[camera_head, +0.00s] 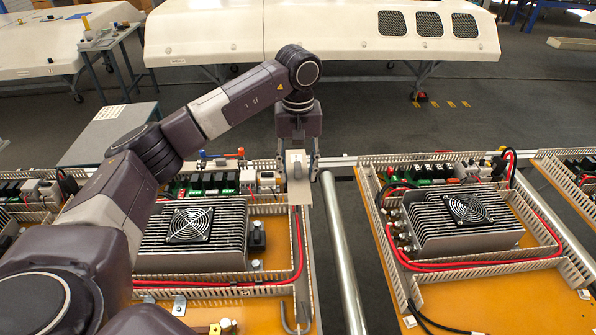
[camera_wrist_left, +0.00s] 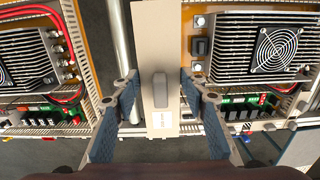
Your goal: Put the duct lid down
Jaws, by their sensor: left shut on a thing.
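The duct lid (camera_head: 299,191) is a flat, pale beige strip with a raised grey grip block. It also shows in the left wrist view (camera_wrist_left: 158,45), running away from me between the fingers, with a small white label at its near end. My left gripper (camera_head: 298,172) is shut on the lid, its blue-padded fingers on either side of it in the wrist view (camera_wrist_left: 160,92). The lid is over the right side of the left panel, by the slotted wiring duct (camera_head: 305,262). Whether it touches the duct is unclear. My right gripper is not in view.
The left panel carries a finned heat sink with a fan (camera_head: 189,225), and red cable runs beside the duct. A metal tube (camera_head: 343,255) lies in the gap before the right panel (camera_head: 480,295). Terminal blocks (camera_head: 205,184) line the back.

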